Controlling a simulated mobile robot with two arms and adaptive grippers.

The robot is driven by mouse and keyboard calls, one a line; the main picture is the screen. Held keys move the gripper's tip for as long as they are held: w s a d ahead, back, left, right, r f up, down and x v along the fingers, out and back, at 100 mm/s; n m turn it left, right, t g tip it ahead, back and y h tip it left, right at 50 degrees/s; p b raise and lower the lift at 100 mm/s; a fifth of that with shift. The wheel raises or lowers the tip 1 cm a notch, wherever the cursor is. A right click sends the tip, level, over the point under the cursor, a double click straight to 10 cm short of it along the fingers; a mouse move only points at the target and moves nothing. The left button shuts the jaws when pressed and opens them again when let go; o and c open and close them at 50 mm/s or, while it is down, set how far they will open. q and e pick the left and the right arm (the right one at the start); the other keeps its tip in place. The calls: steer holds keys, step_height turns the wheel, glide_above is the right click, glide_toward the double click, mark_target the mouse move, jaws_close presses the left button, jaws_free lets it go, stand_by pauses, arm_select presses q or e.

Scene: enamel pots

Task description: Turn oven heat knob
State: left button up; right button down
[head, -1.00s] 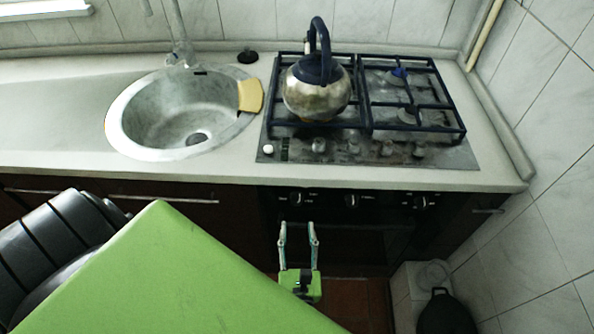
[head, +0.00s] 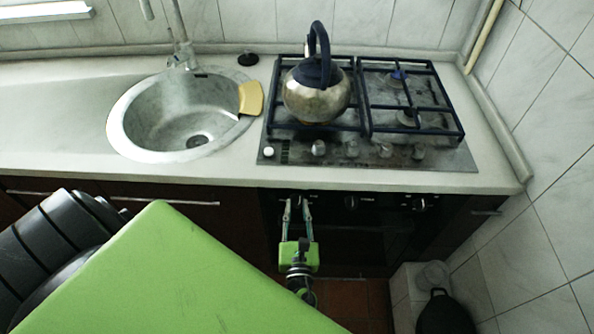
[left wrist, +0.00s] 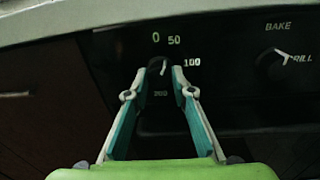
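The oven heat knob (left wrist: 159,67) is a dark round knob on the black oven front, with the marks 0, 50, 100 and 200 around it. Its pale pointer line is roughly upright. My left gripper (head: 297,204) is in front of the leftmost oven knob in the head view. In the left wrist view its two fingertips (left wrist: 160,73) have closed in on either side of the heat knob and seem to touch it. The fingers hide the knob's lower sides. My right gripper is not in view.
A second oven knob (left wrist: 277,63), marked BAKE and GRILL, sits to the right. A steel kettle (head: 316,95) stands on the gas hob (head: 450,155) above. The counter edge (head: 240,177) overhangs the panel. A sink (head: 150,145) lies left; a dark pot (head: 446,310) is low at right.

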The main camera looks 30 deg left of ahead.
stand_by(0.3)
arm_select(q)
steer(key=n+b, duration=0.1)
steer(key=n, duration=0.2)
steer(key=shift+n+h+b, duration=0.3)
steer(key=shift+n+b, duration=0.2)
steer(key=shift+n, duration=0.8)
steer(key=shift+r, duration=0.1)
steer(key=o, duration=1.1)
steer(key=shift+s+d, duration=0.1)
steer(key=v, duration=1.1)
steer(key=shift+s+d, duration=0.25)
steer(key=shift+d, duration=0.05)
